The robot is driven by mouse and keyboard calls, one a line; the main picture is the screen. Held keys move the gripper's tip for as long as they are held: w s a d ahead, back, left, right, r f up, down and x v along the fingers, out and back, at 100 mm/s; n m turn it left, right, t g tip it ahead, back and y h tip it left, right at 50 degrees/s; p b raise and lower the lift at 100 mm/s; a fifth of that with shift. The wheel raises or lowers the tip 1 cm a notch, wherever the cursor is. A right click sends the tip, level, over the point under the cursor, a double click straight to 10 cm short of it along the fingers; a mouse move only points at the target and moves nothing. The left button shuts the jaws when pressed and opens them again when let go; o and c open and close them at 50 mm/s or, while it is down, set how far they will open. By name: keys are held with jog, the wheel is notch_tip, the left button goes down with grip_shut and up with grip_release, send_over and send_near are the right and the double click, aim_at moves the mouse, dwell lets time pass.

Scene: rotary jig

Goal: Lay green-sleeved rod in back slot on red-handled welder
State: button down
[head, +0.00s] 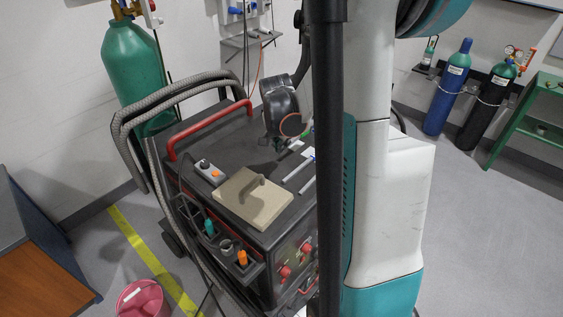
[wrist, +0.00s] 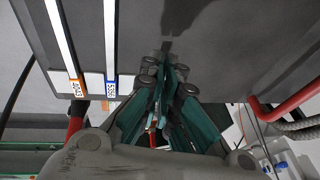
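The red-handled welder (head: 225,150) is a dark cart with a flat top in the head view. Its top also fills much of the wrist view (wrist: 240,50). My gripper (head: 281,146) hangs over the back part of the top, pointing down. In the wrist view its teal fingers (wrist: 166,68) converge and look shut, with no rod visible between them. Two pale strips lie on the top, one with an orange-edged tag (wrist: 76,88) and one with a blue-edged tag (wrist: 111,89).
A green cylinder (head: 130,65) stands behind.

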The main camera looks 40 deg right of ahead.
aim_at(282, 165)
notch_tip(282, 165, down, 7)
jog(key=shift+r+b, duration=0.15)
jog(key=shift+b, duration=0.3)
jog(key=shift+r, duration=0.1)
jog(key=c, duration=2.1)
grip_release()
jog(key=shift+c, duration=0.2)
jog(key=shift+o, duration=0.3)
jog(key=p+v, duration=0.2)
jog(key=v, duration=1)
